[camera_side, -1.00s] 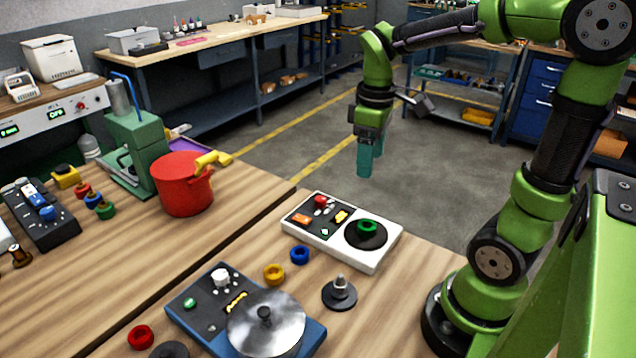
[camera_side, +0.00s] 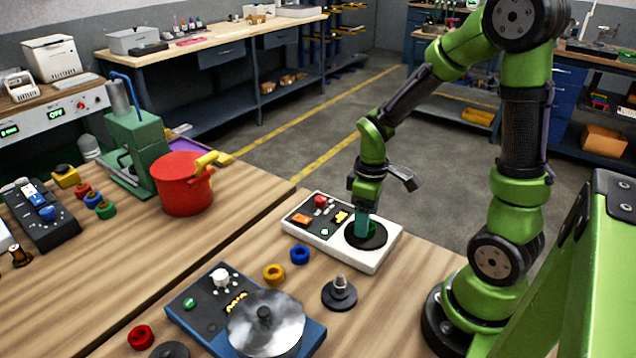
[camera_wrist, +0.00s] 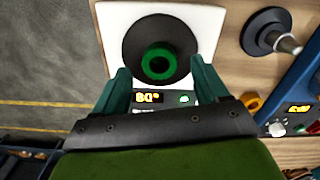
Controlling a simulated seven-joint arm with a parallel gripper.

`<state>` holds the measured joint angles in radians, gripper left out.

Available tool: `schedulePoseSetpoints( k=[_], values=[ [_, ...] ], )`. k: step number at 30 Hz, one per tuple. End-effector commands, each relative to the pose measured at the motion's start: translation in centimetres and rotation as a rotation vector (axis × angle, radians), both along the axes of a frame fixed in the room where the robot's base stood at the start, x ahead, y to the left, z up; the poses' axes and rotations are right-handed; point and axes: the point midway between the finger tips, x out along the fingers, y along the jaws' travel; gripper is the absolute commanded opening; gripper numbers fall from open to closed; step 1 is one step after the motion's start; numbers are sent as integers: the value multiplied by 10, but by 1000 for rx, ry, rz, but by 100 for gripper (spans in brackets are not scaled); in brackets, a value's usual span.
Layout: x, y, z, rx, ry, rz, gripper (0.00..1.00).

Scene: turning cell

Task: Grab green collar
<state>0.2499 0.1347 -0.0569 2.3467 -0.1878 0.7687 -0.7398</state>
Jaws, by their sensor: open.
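The green collar (camera_wrist: 146,65) is a ring lying on the round black disc (camera_wrist: 135,41) of a white device. In the wrist view it sits upper centre, ahead of and between the two teal fingertips. My gripper (camera_wrist: 159,71) is open, one finger on each side, with nothing held. In the side view my gripper (camera_side: 361,226) points down low over the disc, and its fingers hide most or all of the collar. I cannot tell whether a finger touches the collar.
The white device (camera_side: 374,265) also carries a red button and a display. A blue collar (camera_side: 300,247), a yellow collar (camera_side: 274,266) and a black post base (camera_side: 339,301) stand near it.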

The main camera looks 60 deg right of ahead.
Motion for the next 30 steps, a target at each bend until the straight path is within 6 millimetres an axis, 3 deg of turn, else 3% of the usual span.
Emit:
schedulePoseSetpoints(
  k=[4, 12, 25, 30],
  values=[
    [0, 0, -17, 1, 2, 0, 73],
    [1, 0, -19, 0, -1, 0, 73],
    [1, 0, -18, 0, -1, 0, 8],
    [1, 0, -18, -1, -2, 0, 7]
  ],
)
